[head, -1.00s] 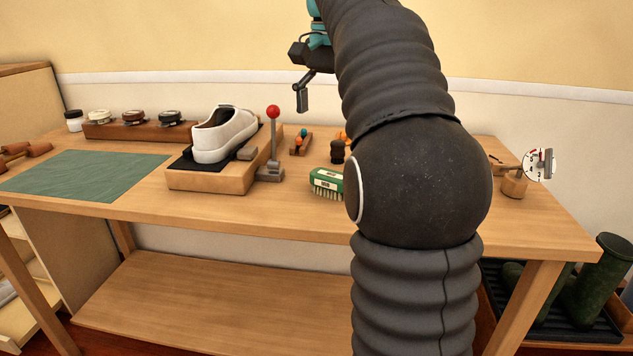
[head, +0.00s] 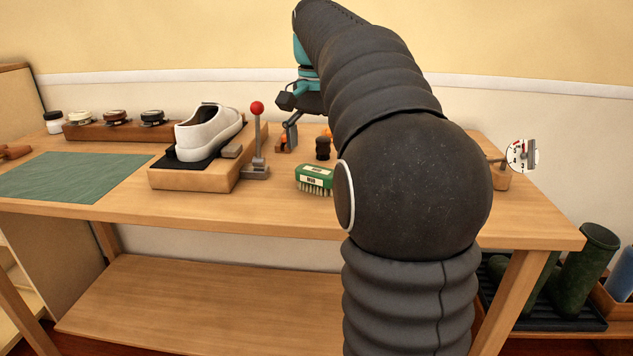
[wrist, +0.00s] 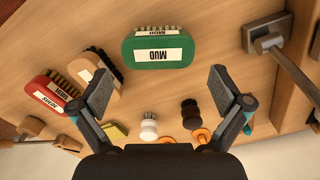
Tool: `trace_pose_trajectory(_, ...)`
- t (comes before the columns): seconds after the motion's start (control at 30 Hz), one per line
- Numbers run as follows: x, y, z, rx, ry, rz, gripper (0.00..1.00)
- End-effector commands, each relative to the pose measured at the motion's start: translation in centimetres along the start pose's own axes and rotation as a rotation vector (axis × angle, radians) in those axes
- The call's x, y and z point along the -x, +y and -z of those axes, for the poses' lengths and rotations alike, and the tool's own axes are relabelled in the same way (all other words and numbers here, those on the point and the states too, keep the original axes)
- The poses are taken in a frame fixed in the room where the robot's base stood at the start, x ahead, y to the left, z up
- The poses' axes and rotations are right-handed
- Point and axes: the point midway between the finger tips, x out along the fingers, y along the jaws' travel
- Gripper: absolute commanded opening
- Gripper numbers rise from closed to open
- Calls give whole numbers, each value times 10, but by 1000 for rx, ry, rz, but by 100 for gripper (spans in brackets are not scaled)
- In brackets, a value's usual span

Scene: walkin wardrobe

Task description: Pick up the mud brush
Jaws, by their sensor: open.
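The mud brush is a green block brush with pale bristles and a white label reading MUD. In the head view the mud brush (head: 314,179) lies on the workbench just left of my arm's round joint. In the wrist view the mud brush (wrist: 158,47) is near the top middle, ahead of my fingertips and apart from them. My gripper (wrist: 160,95) is open and empty above the bench, its two fingers spread wide. In the head view my gripper (head: 290,135) shows only in part, near the lever and behind the brush.
In the wrist view a red brush (wrist: 52,92) and a tan brush (wrist: 90,72) lie left of the mud brush. Small knobbed daubers (wrist: 149,127) stand between my fingers. A red-knobbed lever (head: 257,140) and a white shoe (head: 208,132) on a block stand left of the mud brush.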

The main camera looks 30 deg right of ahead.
Motion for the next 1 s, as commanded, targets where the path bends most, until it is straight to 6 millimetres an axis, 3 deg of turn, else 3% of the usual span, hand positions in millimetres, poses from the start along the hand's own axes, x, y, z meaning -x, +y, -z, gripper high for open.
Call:
trace_pose_trajectory(0.33,-44,2,0,0,-2,-2,100)
trace_pose_trajectory(0.67,-51,2,0,0,-1,0,100)
trace_pose_trajectory(0.87,-51,2,0,0,-1,-1,55)
trace_pose_trajectory(1.0,-51,2,0,0,-1,0,49)
